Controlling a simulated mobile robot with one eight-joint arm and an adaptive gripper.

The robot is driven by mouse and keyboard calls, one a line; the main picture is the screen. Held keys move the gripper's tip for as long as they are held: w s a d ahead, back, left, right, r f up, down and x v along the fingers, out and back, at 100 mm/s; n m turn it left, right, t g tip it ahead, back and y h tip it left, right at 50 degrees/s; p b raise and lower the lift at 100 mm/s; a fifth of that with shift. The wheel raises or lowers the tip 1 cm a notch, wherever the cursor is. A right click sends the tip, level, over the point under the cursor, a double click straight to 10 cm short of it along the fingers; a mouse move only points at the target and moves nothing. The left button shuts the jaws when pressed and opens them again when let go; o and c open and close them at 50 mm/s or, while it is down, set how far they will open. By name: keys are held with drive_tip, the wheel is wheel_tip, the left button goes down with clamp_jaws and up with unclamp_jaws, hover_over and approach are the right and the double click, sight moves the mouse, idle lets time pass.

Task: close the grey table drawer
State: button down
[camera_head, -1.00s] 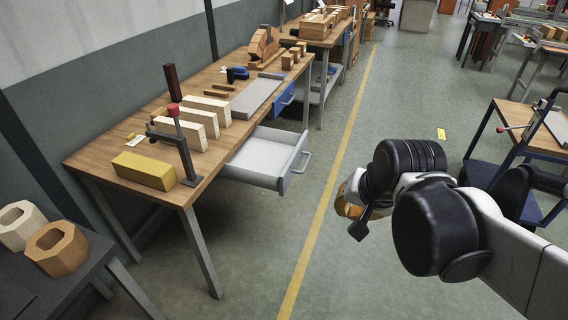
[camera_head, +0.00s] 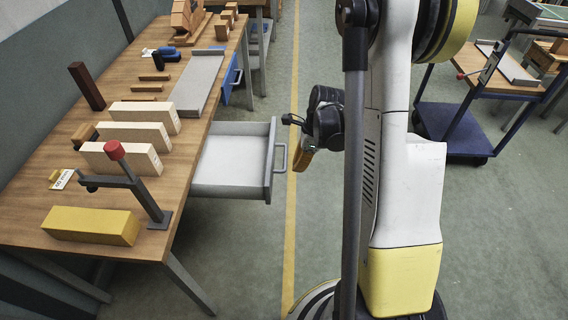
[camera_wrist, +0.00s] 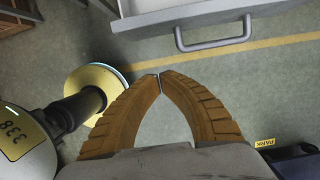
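The grey table drawer (camera_head: 234,160) is pulled out from the right side of the wooden workbench (camera_head: 200,195), and its inside looks empty. Its front with a grey bar handle (camera_head: 281,158) faces right. My gripper (camera_head: 303,162) is just right of the handle, partly hidden behind my own arm. In the wrist view, the two orange-brown fingers of my gripper (camera_wrist: 160,76) meet at their tips with nothing between them. The drawer handle (camera_wrist: 214,44) shows beyond and right of the tips, apart from them in the picture. The drawer front (camera_wrist: 180,14) is at the top edge.
On the bench are pale wooden blocks (camera_head: 129,136), a yellow block (camera_head: 91,226), a red-knobbed clamp (camera_head: 135,185) and a grey tray (camera_head: 198,80). A blue drawer (camera_head: 231,77) is farther back. A blue cart (camera_head: 450,131) stands right. Floor shows around the yellow line (camera_head: 291,215).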

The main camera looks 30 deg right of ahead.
drive_tip(key=w+a+f+b, duration=0.3)
drive_tip(key=a+f+b, duration=0.1)
drive_tip(key=f, duration=0.4)
drive_tip(key=shift+w+a+b, duration=0.25)
drive_tip(key=shift+a+b, duration=0.15)
drive_tip(key=shift+a, duration=0.15)
